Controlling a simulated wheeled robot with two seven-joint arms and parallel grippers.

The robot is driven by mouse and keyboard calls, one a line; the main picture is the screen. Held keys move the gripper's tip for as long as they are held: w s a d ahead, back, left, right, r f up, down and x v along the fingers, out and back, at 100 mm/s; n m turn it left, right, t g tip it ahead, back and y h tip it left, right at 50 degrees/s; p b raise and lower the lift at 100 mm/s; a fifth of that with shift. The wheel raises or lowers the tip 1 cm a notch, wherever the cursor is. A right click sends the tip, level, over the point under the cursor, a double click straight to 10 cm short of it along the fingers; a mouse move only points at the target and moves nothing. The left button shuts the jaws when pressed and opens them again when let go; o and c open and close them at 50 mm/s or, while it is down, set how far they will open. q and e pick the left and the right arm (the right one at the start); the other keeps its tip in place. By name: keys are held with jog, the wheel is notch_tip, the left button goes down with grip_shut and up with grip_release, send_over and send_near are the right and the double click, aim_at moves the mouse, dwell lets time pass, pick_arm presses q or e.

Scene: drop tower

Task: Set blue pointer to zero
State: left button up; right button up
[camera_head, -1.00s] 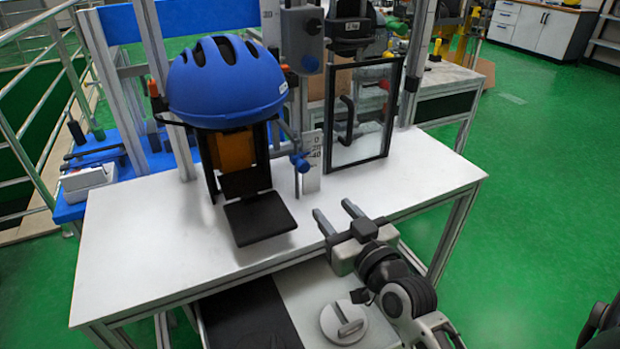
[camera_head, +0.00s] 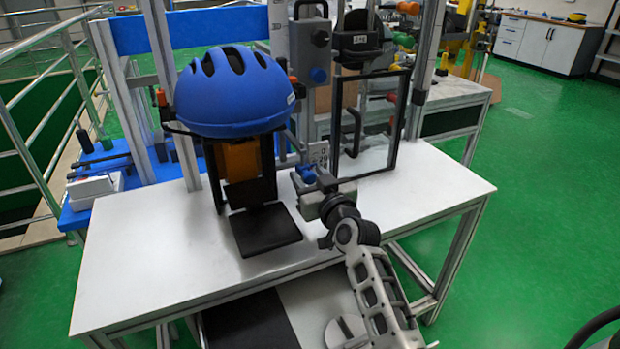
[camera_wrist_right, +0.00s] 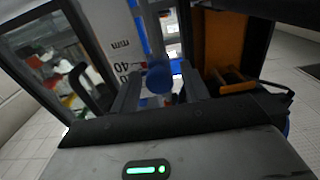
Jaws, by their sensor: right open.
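The blue pointer knob (camera_head: 306,173) is by the white scale plate (camera_head: 318,152) beside the helmet stand. I cannot tell if either finger touches the knob. The pointer's exact reading is hidden. My left gripper is not in view.
A blue helmet (camera_head: 232,92) sits above a black stand with an orange block (camera_head: 240,160), left of the gripper. A framed clear panel (camera_head: 372,130) stands close on the right. The white table (camera_head: 150,260) is clear at front left.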

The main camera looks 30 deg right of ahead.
aim_at(310, 173)
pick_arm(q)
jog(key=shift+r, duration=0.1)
